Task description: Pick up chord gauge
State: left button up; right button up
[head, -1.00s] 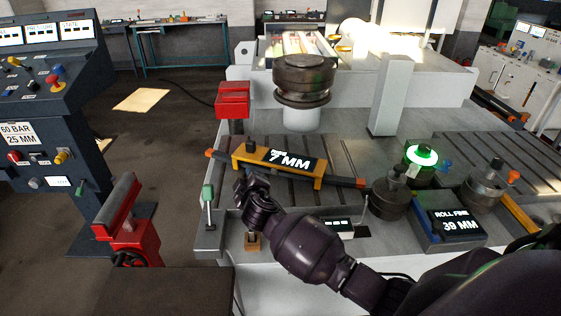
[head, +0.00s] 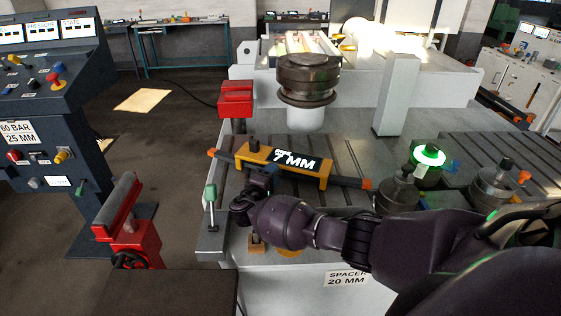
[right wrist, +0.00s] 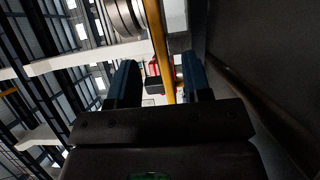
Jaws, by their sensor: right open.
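The chord gauge is a yellow bar (head: 258,154) with a black "7 MM" display (head: 297,160). It sits over the grey slotted bed, along a dark bar with orange ends. My right gripper (head: 262,180) is at the near side of the gauge, left of the display; its fingers are partly hidden by the wrist. In the right wrist view the two blue fingers (right wrist: 160,84) are apart, and a yellow strip (right wrist: 160,45) runs up between them, nearer the right finger. I cannot tell whether they touch it. My left gripper is out of view.
A large dark roller (head: 308,78) hangs just behind the gauge. A green-knobbed lever (head: 210,200) stands left of my wrist. A green-lit roller unit (head: 429,157) is at the right. A red stand (head: 131,230) is at the front left.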

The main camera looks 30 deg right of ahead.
aim_at(282, 159)
jog(key=b+x, duration=0.1)
jog(key=x, duration=0.2)
jog(key=shift+a+f, duration=0.1)
jog(key=b+x, duration=0.2)
jog(key=x, duration=0.3)
jog(key=shift+f+b, duration=0.1)
jog(key=shift+b, duration=0.25)
jog(key=shift+w, duration=0.1)
jog(key=shift+r, duration=0.2)
jog(key=shift+c, duration=0.4)
grip_shut()
